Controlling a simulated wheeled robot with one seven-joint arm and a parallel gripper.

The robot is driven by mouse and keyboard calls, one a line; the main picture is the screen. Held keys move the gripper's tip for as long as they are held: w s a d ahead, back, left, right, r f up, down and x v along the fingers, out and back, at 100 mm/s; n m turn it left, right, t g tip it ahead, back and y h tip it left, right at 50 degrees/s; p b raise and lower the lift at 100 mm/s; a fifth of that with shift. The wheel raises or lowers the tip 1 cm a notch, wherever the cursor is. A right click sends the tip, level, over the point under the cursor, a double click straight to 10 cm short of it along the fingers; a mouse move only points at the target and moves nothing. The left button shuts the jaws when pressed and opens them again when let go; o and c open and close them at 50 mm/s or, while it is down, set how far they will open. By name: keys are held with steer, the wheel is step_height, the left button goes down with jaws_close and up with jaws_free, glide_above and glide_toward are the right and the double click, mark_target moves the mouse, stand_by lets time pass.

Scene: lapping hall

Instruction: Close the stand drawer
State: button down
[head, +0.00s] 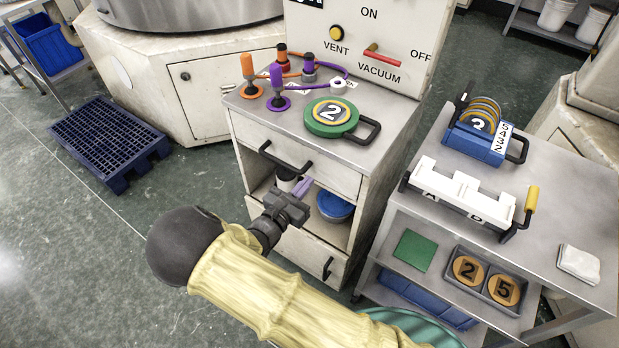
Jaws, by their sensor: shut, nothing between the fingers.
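The stand (390,128) is a white cabinet with a steel top. Its upper drawer (310,160) has a black bar handle (285,158), and its front looks about flush under the top; a small gap cannot be ruled out. Below it is an open compartment with a blue bowl (334,206) and a pale cup. A lower front (297,247) has another black handle (328,268); whether it stands out slightly is unclear. My gripper (302,187) is shut and empty, below the upper handle and in front of the compartment. It partly hides the compartment and lower front.
A vacuum panel (372,40) rises behind. A steel cart (555,195) with a blue holder and white rack stands close on the right. Open floor (110,235) lies left, beyond it a blue pallet (109,140).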

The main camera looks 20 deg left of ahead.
steer(key=v, duration=1)
steer(key=shift+s, duration=0.35)
steer(key=shift+w, duration=0.2)
steer(key=d+r+m+g, duration=0.2)
steer(key=d+m+g, duration=0.8)
steer(key=d, duration=0.4)
steer(key=d+r+m+g, duration=0.2)
steer(key=d+m+g, duration=0.6)
steer(key=d+m, duration=0.4)
steer(key=s+d+r+m+t+y, duration=0.2)
steer(key=d+r+m+t+y, duration=0.1)
steer(key=d+r+m+y, duration=0.55)
step_height(320, 180, up, 15)
steer(key=m+h+p, duration=0.2)
steer(key=h+p, duration=0.1)
steer(key=p, duration=1.2)
steer(key=shift+w, duration=0.25)
